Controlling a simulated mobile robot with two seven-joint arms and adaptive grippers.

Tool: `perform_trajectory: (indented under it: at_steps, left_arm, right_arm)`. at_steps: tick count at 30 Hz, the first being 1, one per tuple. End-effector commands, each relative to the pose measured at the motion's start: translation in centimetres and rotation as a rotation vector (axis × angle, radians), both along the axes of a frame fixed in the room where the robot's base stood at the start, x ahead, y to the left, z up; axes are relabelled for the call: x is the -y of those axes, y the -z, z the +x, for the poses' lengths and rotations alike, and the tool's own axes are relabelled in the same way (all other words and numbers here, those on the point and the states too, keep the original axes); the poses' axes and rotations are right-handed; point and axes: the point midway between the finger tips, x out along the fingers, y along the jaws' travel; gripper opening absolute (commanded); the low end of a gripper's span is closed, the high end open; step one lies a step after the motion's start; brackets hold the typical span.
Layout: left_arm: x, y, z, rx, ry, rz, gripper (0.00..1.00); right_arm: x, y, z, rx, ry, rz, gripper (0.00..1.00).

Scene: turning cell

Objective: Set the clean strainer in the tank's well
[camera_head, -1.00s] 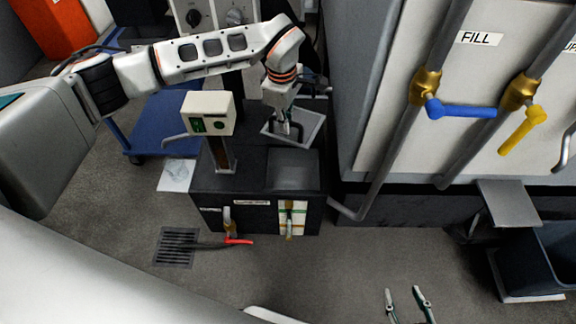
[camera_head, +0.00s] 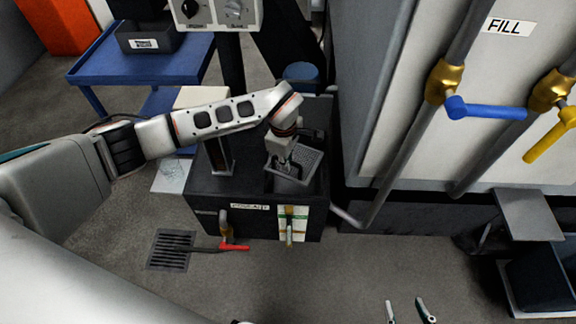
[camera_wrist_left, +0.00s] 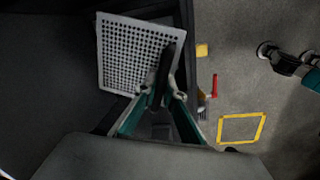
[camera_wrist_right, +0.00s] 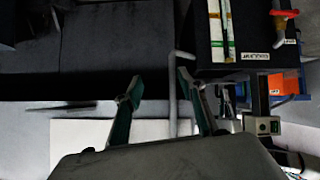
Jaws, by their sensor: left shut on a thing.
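The strainer (camera_head: 309,158) is a grey perforated plate with a black handle; it also shows in the left wrist view (camera_wrist_left: 130,55). My left gripper (camera_head: 283,165) is shut on the handle, and its fingertips (camera_wrist_left: 163,97) show on both sides of it. The tank (camera_head: 265,222) is a black box on the floor. The strainer is over the well (camera_head: 297,186) in the tank's top and hides much of it. I cannot tell whether the plate touches the well. My right gripper (camera_head: 408,311) is open and empty at the bottom edge, away from the tank; its fingers (camera_wrist_right: 155,88) are apart.
A red-handled valve (camera_head: 234,246) sticks out of the tank's front, beside a floor grate (camera_head: 172,250). The large grey machine with a blue-handled valve (camera_head: 485,110) and pipes stands right of the tank. A blue cart (camera_head: 140,65) is behind left. Floor in front is clear.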

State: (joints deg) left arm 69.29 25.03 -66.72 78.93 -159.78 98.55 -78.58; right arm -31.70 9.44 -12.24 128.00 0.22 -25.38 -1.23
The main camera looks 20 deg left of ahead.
Motion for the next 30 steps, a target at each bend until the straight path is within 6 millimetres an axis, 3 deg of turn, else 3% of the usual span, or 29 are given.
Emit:
perform_trajectory:
  at_steps: [1,4,9,28,30]
  left_arm:
    - [0.1,1.7,-0.3,-0.010,0.000,-0.001,0.00]
    - [0.1,2.7,-0.3,-0.009,0.000,-0.001,0.00]
    - [0.0,2.2,0.0,0.000,0.001,0.000,0.00]
    - [0.0,3.4,0.0,0.000,0.001,0.000,0.00]
    - [0.0,3.5,-0.1,-0.002,0.001,0.000,0.24]
  right_arm:
    - [0.0,0.8,-0.5,-0.014,0.000,0.001,0.40]
    - [-0.1,0.6,-0.4,-0.011,0.000,0.005,0.40]
    - [-0.2,-0.3,0.1,0.004,-0.001,0.008,0.40]
    - [-0.2,0.1,-0.1,-0.001,-0.003,0.007,0.40]
    - [-0.2,0.1,-0.1,-0.001,-0.003,0.007,0.40]
